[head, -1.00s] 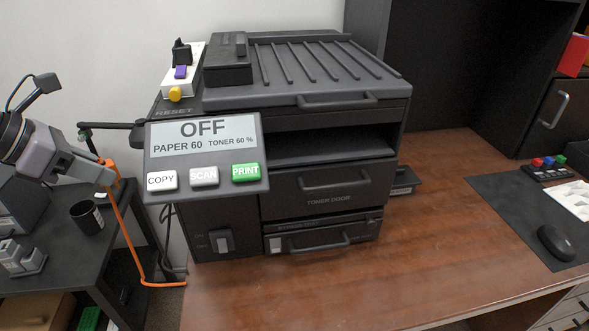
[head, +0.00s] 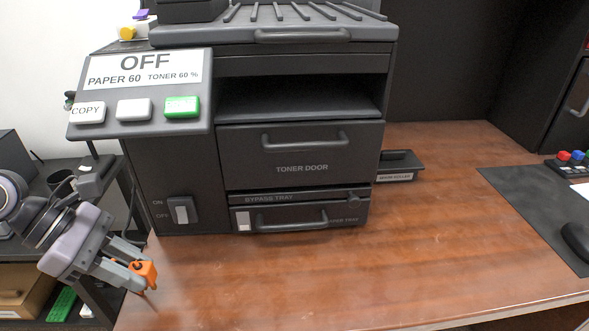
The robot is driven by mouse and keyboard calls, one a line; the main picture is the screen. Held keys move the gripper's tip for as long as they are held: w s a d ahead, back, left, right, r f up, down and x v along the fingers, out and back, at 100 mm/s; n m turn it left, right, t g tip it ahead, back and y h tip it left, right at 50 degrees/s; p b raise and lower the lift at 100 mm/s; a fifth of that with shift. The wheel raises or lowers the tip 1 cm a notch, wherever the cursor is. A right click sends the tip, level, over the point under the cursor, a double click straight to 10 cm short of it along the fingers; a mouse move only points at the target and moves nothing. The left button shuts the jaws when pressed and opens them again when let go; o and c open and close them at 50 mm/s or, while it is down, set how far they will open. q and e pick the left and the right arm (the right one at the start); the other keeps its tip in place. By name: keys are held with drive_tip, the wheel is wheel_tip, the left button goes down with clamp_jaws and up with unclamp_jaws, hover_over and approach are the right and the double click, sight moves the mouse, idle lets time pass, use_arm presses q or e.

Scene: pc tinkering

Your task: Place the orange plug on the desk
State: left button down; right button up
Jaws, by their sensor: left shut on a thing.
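My left gripper (head: 136,272) is at the lower left, shut on the orange plug (head: 144,270). The plug is a small orange block between the fingertips, at the left front corner of the brown wooden desk (head: 300,275). Its lower end looks close to the desk top; I cannot tell whether it touches. The orange cord is mostly hidden. My right gripper is out of view.
A black printer (head: 300,165) stands on the desk, its panel (head: 140,90) reading OFF. A dark mat (head: 535,205) with a mouse (head: 577,240) lies at the right. The desk in front of the printer is clear. A dark side table (head: 30,245) stands at the left.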

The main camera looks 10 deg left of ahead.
use_arm(q)
drive_tip(key=shift+d, duration=0.15)
drive_tip(key=w+d+p, duration=0.1)
drive_tip(key=d, duration=0.4)
drive_tip(key=w+d+p, duration=0.1)
drive_tip(key=w+d, duration=0.1)
drive_tip(key=d, duration=0.4)
drive_tip(key=w+d+p, duration=0.1)
drive_tip(key=d, duration=0.4)
drive_tip(key=shift+w+d, duration=0.25)
drive_tip(key=shift+w, duration=0.1)
drive_tip(key=shift+d+f, duration=0.2)
drive_tip(key=shift+d, duration=0.1)
drive_tip(key=shift+f, duration=1.6)
drive_tip(key=shift+f, duration=0.1)
drive_tip(key=c, duration=0.9)
unclamp_jaws()
